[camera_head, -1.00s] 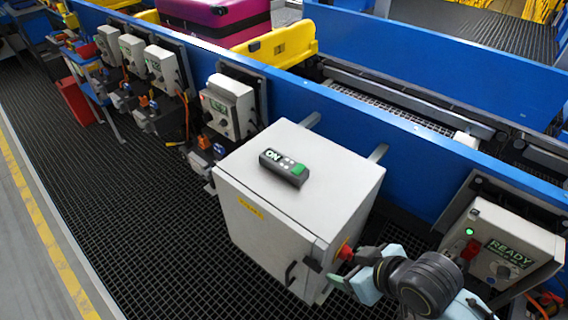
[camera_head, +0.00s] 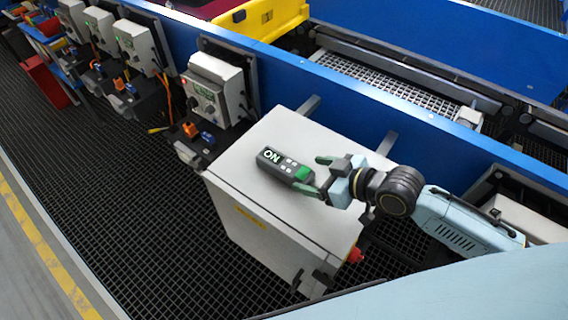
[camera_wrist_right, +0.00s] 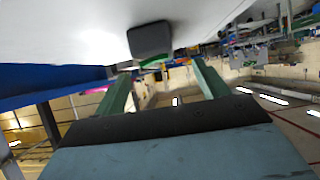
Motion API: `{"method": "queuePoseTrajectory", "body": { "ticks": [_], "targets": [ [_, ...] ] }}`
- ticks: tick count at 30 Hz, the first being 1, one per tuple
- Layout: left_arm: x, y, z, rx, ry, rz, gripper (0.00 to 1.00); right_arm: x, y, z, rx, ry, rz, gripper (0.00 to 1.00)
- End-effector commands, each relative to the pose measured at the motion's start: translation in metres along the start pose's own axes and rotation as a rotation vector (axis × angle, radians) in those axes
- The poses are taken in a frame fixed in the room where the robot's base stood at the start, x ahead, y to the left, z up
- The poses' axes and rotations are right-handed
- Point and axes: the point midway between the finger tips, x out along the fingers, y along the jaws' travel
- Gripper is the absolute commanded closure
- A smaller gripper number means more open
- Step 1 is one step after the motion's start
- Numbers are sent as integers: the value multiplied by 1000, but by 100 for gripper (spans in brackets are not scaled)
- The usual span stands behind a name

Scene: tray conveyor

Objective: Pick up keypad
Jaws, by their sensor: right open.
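The keypad (camera_head: 284,166) is a dark grey handheld box with a lit "ON" display, small light buttons and a green end. It lies on top of the light grey cabinet (camera_head: 250,203). My right gripper (camera_head: 317,176) is open at the keypad's green end, its green-tipped fingers close to that end; I cannot tell whether they touch it. In the right wrist view the keypad (camera_wrist_right: 150,41) shows as a dark block ahead, between and beyond the open fingers (camera_wrist_right: 160,84). My left gripper is not in view.
A blue conveyor wall (camera_head: 387,95) runs behind the cabinet. Grey control boxes (camera_head: 213,92) hang along it to the left. A red knob (camera_head: 355,255) and a black handle sit on the cabinet's side. Black grid flooring (camera_head: 130,215) is open at the left.

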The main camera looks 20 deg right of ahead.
Motion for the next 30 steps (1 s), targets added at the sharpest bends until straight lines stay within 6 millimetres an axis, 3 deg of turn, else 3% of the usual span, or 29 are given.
{"method": "queuePoseTrajectory", "body": {
  "ticks": [1,4,10,13,21,29,30],
  "targets": [
    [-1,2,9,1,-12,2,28,10,1,-1,1,2,2,27],
    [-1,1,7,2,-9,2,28,21,0,-1,1,2,1,27],
    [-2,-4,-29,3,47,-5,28,34,1,-2,0,0,1,27],
    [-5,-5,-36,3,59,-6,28,47,2,-6,1,2,1,27],
    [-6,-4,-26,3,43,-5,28,77,4,-6,0,0,1,27],
    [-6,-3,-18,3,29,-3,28,79,4,-5,-2,-1,1,27],
    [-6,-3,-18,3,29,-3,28,79,4,-5,-2,-1,1,31]
  ]
}}
